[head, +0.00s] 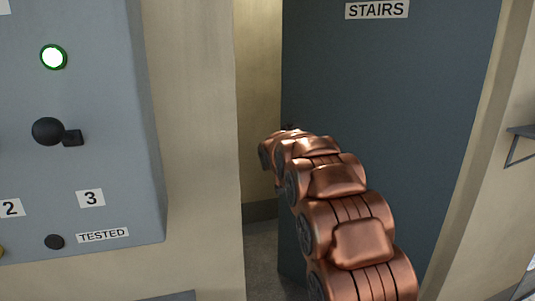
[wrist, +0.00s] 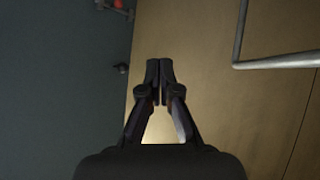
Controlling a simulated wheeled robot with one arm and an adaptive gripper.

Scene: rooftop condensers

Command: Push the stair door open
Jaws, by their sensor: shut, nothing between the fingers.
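The stair door (head: 400,90) is a dark blue-grey panel with a "STAIRS" sign (head: 376,10) in the head view. It stands ajar, with a gap along its left edge showing a pale wall and floor beyond. My copper arm reaches up to that left edge, and its far end is at the gap. My gripper is mostly hidden behind the arm there. In the wrist view my gripper (wrist: 160,65) is shut and empty, in front of a tan surface. I cannot tell whether it touches the door. No door handle can be made out.
A grey panel (head: 110,150) with a lit green-rimmed button and a black knob is at the left. A tan wall strip (head: 195,130) separates it from the doorway. A metal rail (wrist: 240,50) and small red items (wrist: 120,8) show in the wrist view.

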